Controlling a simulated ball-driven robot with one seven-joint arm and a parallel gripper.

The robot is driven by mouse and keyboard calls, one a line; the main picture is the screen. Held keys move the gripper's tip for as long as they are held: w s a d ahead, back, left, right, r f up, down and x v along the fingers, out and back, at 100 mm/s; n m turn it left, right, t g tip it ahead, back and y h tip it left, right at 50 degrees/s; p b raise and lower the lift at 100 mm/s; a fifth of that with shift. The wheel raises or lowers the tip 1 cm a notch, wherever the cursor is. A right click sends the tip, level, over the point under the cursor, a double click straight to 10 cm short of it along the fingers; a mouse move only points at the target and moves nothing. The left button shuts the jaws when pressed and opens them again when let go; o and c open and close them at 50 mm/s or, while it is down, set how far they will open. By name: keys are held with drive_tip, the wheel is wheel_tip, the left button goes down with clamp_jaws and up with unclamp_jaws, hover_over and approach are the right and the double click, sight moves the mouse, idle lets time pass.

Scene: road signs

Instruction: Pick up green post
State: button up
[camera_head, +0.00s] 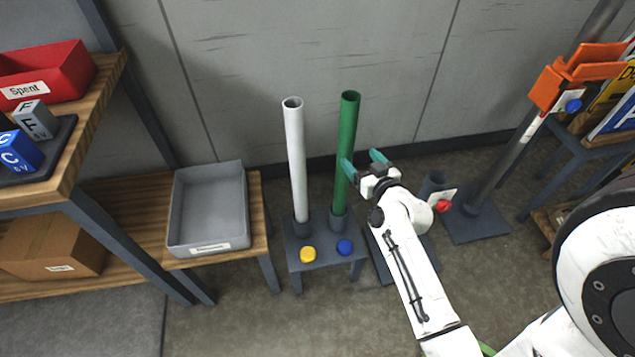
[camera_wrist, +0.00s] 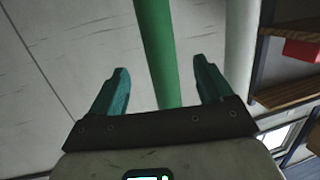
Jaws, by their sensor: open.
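The green post (camera_head: 347,140) stands upright in the right socket of a low dark stand (camera_head: 306,243), beside a white post (camera_head: 296,160) in the left socket. My gripper (camera_head: 362,162) is open, with its teal fingers near the upper half of the green post. In the wrist view the green post (camera_wrist: 159,55) runs between the two open fingers of my gripper (camera_wrist: 161,85). The fingers do not touch it there. How deep the post sits between the fingers is hard to tell.
A yellow button (camera_head: 307,254) and a blue button (camera_head: 344,247) sit on the stand. A grey tray (camera_head: 207,249) is on a low bench at left. A dark pole with an orange clamp (camera_head: 552,84) stands at right. The wall is close behind.

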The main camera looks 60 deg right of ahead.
sight(350, 147)
drive_tip(key=x, duration=0.5)
drive_tip(key=shift+w+d+r, duration=0.1)
drive_tip(key=shift+r+x, duration=0.2)
drive_tip(key=shift+x, duration=1.15)
drive_tip(key=shift+r+x, duration=0.2)
drive_tip(key=shift+x, duration=1.2)
drive_tip(key=shift+f, duration=0.15)
drive_tip(key=shift+c, duration=0.2)
clamp_jaws()
drive_tip(key=shift+w, duration=0.1)
